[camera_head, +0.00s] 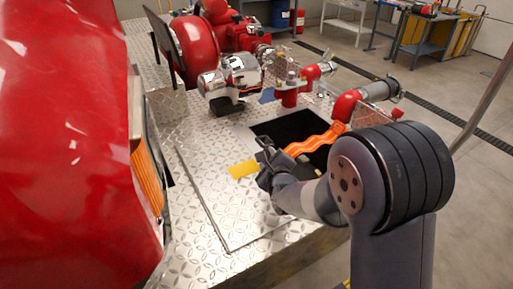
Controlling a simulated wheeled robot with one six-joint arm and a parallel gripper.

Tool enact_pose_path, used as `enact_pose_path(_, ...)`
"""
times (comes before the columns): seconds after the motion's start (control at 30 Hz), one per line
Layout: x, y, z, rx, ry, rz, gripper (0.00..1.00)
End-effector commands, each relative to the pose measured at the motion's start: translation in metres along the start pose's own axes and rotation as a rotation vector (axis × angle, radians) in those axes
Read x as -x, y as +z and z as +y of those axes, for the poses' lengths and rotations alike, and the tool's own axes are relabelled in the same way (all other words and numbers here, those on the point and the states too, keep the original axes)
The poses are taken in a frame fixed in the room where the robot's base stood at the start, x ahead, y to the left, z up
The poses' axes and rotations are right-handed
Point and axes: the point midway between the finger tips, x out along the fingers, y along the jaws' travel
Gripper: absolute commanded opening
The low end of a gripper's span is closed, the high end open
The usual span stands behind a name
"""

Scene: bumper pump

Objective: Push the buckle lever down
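My arm reaches in from the lower right, and my gripper (267,160) is low over the diamond-plate deck, at the left edge of a dark square opening (292,127). Its fingers are small and dark here, so I cannot tell whether they are open or shut. A small dark loop-like part shows at the gripper's tip; I cannot tell whether it is the buckle lever or a finger. An orange wavy strap-like piece (317,143) lies across the opening just right of the gripper. I cannot make out the buckle lever clearly; my gripper and wrist may hide it.
A yellow label (243,169) is on the metal deck (215,200) left of my gripper. Red and chrome pipe fittings (290,95) stand behind the opening. A large red body panel (70,130) fills the left. A workbench (425,35) stands far back.

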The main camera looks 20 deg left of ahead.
Motion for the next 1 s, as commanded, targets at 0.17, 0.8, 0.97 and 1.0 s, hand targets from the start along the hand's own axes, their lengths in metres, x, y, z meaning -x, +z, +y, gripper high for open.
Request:
enact_pose_path(0.17, -0.013, 0.002, 0.000, -0.011, -0.002, -0.003, 0.33)
enact_pose_path(0.8, -0.102, 0.001, 0.000, -0.007, -0.001, -0.002, 0.33)
enact_pose_path(0.97, -0.107, 0.001, 0.000, -0.007, 0.000, -0.002, 0.33)
enact_pose_path(1.0, -0.107, 0.001, 0.000, -0.007, 0.000, -0.002, 0.33)
